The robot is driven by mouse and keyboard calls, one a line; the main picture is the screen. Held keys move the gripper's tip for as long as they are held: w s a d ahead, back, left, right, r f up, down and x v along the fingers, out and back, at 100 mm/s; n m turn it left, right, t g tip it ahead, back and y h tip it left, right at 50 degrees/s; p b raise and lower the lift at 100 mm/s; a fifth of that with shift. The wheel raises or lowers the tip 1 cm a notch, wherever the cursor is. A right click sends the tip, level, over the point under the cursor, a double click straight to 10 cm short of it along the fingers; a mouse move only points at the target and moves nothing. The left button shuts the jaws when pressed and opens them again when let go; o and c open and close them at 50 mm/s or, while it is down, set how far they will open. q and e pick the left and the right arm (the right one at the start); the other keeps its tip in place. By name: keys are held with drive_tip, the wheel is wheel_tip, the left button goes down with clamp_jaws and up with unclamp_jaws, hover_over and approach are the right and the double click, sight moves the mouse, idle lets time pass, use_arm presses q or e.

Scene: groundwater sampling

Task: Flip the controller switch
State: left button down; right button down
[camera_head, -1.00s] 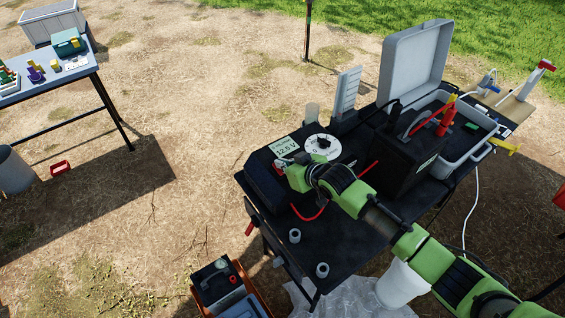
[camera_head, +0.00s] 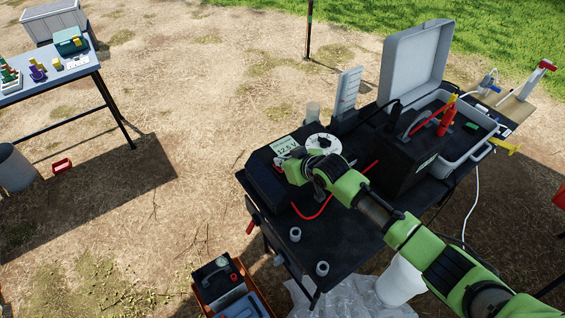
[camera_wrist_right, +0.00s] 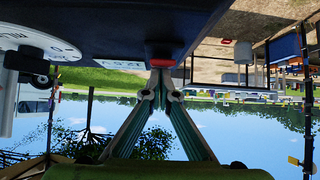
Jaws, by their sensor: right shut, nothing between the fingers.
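The controller is a black box (camera_head: 262,178) on the black table, with a lit display (camera_head: 286,145) reading 12.5 V and a white dial (camera_head: 323,145). My right gripper (camera_head: 283,164) is at the controller's top, by the display, and my wrist hides part of the box. In the right wrist view, the closed fingertips (camera_wrist_right: 160,68) meet right at the red switch (camera_wrist_right: 161,60). I cannot tell whether they touch it, or which way it is set. The dial (camera_wrist_right: 30,40) and part of the display (camera_wrist_right: 120,64) also show there. My left gripper is not in view.
A black battery box (camera_head: 405,160) and an open grey case (camera_head: 415,60) stand right of the controller. A red cable (camera_head: 318,213) loops across the table (camera_head: 345,225) below my arm. Two small grey cups (camera_head: 295,234) stand near the front edge.

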drive_tip(key=shift+w+a+r, duration=0.1)
drive_tip(key=shift+w+a, duration=0.15)
drive_tip(key=shift+w, duration=0.1)
drive_tip(key=shift+r, duration=0.2)
drive_tip(key=r+p, duration=0.3)
drive_tip(key=shift+w+a+r+p, duration=0.15)
drive_tip(key=shift+w+r+p, duration=0.1)
drive_tip(key=shift+r+p, duration=0.15)
drive_tip(key=s+d+r+b, duration=0.1)
drive_tip(key=s+d+r, duration=0.2)
drive_tip(key=r, duration=0.5)
drive_tip(key=shift+s+b, duration=0.4)
drive_tip(key=shift+s, duration=0.4)
drive_tip(key=shift+s, duration=0.1)
